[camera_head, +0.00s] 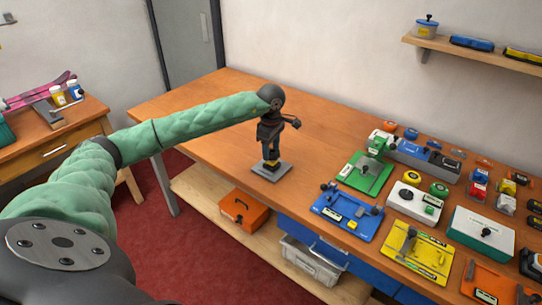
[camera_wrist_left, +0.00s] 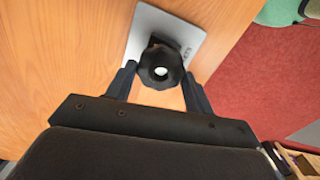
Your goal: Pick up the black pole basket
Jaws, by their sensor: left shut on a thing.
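The black pole basket (camera_wrist_left: 160,67) is a dark, lobed round piece with a pale centre, seen from above in the left wrist view. It sits between the two fingers of my left gripper (camera_wrist_left: 159,82), which is shut on it. Under it is a grey plate (camera_wrist_left: 145,22). In the head view my left gripper (camera_head: 271,150) points straight down over the same grey plate (camera_head: 284,172) near the bench's front edge. There the fingers mostly hide the basket; I cannot tell whether it touches the plate. My right gripper is not in view.
The wooden bench (camera_head: 215,110) is clear left of the plate. To its right stand a green fixture (camera_head: 350,178), a blue one (camera_head: 340,212), a yellow one (camera_head: 425,262) and several small cases. An orange box (camera_head: 243,212) and a grey bin (camera_head: 308,262) are below.

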